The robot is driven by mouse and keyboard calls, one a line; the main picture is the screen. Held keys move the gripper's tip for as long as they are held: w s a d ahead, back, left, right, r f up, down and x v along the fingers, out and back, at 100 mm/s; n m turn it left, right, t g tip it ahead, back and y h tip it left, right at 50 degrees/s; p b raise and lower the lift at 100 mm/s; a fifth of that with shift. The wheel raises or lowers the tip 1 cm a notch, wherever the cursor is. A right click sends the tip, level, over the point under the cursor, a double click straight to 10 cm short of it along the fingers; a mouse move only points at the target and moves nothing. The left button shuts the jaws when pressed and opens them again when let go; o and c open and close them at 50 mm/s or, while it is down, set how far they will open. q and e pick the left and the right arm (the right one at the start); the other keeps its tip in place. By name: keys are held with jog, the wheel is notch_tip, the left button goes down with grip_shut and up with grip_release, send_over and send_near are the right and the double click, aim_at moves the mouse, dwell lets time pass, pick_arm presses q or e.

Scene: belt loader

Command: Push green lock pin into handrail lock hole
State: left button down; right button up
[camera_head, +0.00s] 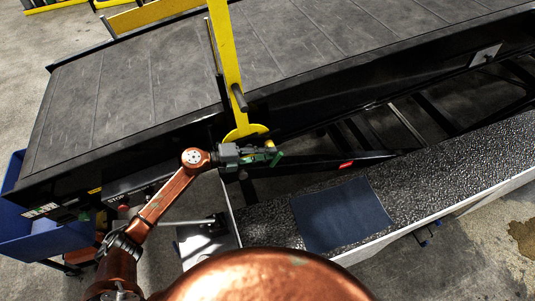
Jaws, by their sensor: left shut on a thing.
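The green lock pin (276,158) shows at the end of my left gripper (264,154), close to the base of the yellow handrail. My left gripper is shut on the pin. The yellow handrail (230,60) stands upright beside the belt and ends in a rounded yellow plate (246,132) just above the gripper. The lock hole cannot be made out; the gripper and the plate cover that area. I cannot tell whether the pin touches the plate. My right gripper is not in view.
The dark conveyor belt (320,40) runs behind the handrail. A speckled ledge (420,175) with a blue mat (343,214) lies to the right of the gripper. A blue bin (40,240) is at the far left. A small red marker (346,165) sits on the dark frame.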

pick_arm(q)
jog(key=shift+r, duration=0.2)
jog(key=c, duration=2)
grip_release()
jog(key=o, duration=0.3)
jog(key=shift+f, duration=0.1)
jog(key=shift+v, duration=4.05)
